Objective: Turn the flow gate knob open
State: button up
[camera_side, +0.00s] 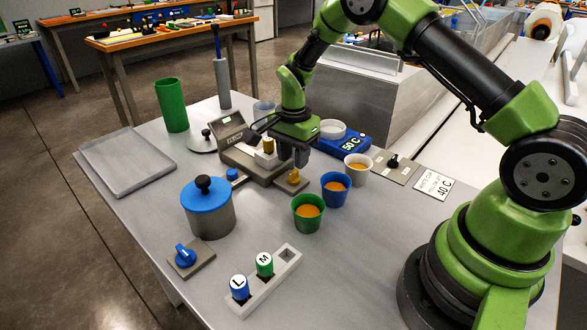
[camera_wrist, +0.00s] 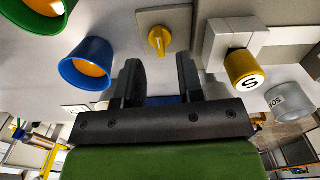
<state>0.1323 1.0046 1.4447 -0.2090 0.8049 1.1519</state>
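A yellow pointer knob (camera_side: 294,175) sits on a small flat plate near the table's middle, below my gripper (camera_side: 295,156). In the wrist view, the yellow knob (camera_wrist: 159,40) shows past my fingertips, its ridge running roughly up and down the picture. My gripper (camera_wrist: 160,72) is open, with nothing between its two dark fingers, and apart from the knob. A blue knob (camera_side: 185,256) is on a plate at the front left. A black knob (camera_side: 393,161) is on a plate at the right.
A blue-lidded pot (camera_side: 208,208) and L/M rack (camera_side: 266,287) stand nearer the front.

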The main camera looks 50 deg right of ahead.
notch_tip(320, 180, up, 5)
jog(key=shift+r, duration=0.1)
dwell(0.3)
notch_tip(320, 180, up, 9)
jog(key=n+t, duration=0.2)
jog(key=n, duration=0.1)
send_over(294, 172)
jog(key=s+a, duration=0.2)
jog(key=s+a+r+n+t, duration=0.2)
jog(key=s+a+r+n, duration=0.1)
jog(key=s+r, duration=0.4)
jog(key=s+a+r+n+t+y, duration=0.1)
jog(key=s+r+n, duration=0.1)
jog(key=s, duration=0.5)
jog(key=s+a+r+n+t+y, duration=0.1)
jog(key=s+n+t, duration=0.1)
jog(key=s+n, duration=0.3)
jog(key=shift+s+a+r, duration=0.4)
jog(key=shift+s, duration=0.65)
